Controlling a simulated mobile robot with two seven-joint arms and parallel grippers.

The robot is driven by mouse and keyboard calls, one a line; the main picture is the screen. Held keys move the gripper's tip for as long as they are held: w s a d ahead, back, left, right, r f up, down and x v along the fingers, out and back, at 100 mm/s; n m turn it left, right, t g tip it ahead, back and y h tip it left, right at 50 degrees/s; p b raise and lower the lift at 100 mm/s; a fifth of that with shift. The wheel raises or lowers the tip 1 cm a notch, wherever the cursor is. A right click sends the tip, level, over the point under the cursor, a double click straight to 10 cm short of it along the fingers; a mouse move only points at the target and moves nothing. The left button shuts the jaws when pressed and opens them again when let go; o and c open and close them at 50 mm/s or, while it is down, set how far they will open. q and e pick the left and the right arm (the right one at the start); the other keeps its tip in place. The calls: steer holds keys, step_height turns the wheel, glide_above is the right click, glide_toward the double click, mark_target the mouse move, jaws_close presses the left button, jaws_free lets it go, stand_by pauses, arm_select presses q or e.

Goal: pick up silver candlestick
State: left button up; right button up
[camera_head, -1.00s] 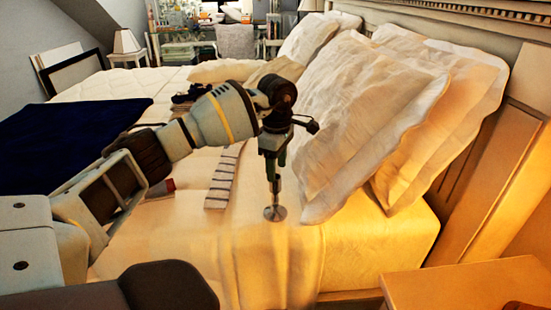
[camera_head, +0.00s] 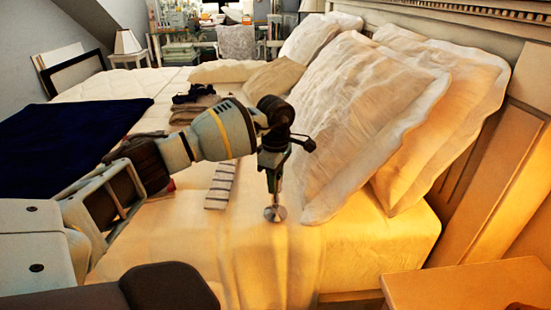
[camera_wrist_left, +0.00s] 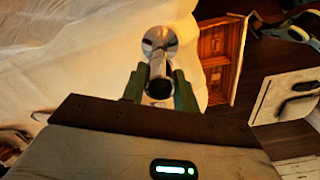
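The silver candlestick (camera_head: 275,212) stands upright near the bed's near side, its round base low on the sheet. My left gripper (camera_head: 272,186) points down over it, with its fingers around the upper stem. In the left wrist view, the candlestick (camera_wrist_left: 160,42) lies between the two green-grey fingers of the left gripper (camera_wrist_left: 160,75), which press close to both sides of the tube. No gap shows there. The base appears to rest on the bed, but the contact is unclear. My right gripper is not in view.
Large white pillows (camera_head: 365,110) lean on the headboard just right of the gripper. A striped cloth (camera_head: 221,187) lies left of it, with dark folded clothes (camera_head: 194,93) behind. A navy blanket (camera_head: 65,145) covers the far left. A wooden nightstand (camera_head: 470,285) stands front right.

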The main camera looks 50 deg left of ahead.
arm_select(q)
jaws_close()
